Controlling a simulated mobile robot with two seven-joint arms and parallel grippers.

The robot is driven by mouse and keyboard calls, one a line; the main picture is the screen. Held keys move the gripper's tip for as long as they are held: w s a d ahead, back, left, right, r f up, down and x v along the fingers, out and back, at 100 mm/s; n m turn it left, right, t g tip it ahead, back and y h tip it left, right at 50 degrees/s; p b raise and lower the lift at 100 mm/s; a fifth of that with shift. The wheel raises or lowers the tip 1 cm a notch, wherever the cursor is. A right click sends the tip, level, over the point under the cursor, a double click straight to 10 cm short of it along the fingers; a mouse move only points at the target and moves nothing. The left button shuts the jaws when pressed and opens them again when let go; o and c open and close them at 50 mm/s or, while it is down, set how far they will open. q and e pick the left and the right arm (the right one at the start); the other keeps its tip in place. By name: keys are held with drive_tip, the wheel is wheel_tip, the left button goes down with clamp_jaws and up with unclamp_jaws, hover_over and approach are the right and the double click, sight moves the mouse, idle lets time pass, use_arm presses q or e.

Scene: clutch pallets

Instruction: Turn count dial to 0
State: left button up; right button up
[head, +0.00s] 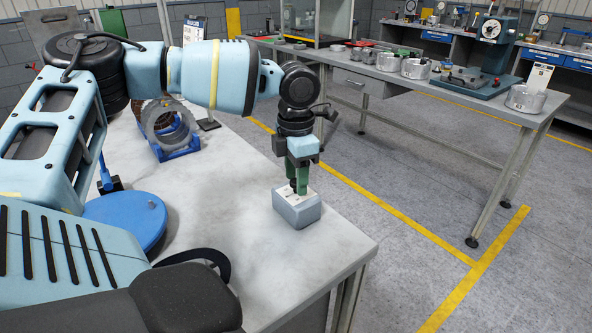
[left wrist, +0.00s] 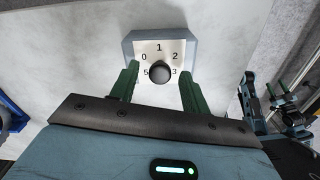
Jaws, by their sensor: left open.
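The count dial is a grey-blue box (head: 297,207) with a pale face, near the front right corner of the table. In the left wrist view the dial face (left wrist: 159,48) shows 1 at the top, 0 and 5 at left, 2 and 3 at right. A dark round knob (left wrist: 159,73) sits in the middle; I cannot make out a pointer mark on it. My left gripper (head: 299,188) points down over the dial. In the wrist view its green fingers (left wrist: 158,88) are open, one on each side of the knob, with gaps to it.
A blue stand with metal rings (head: 168,128) and a blue round disc (head: 125,220) are on the same table. The table's right edge is close to the dial. Another gripper (left wrist: 290,95), seemingly my right, shows small at the wrist view's right.

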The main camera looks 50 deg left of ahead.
use_arm(q)
drive_tip(key=shift+c, duration=0.5)
drive_tip(key=c, duration=0.9)
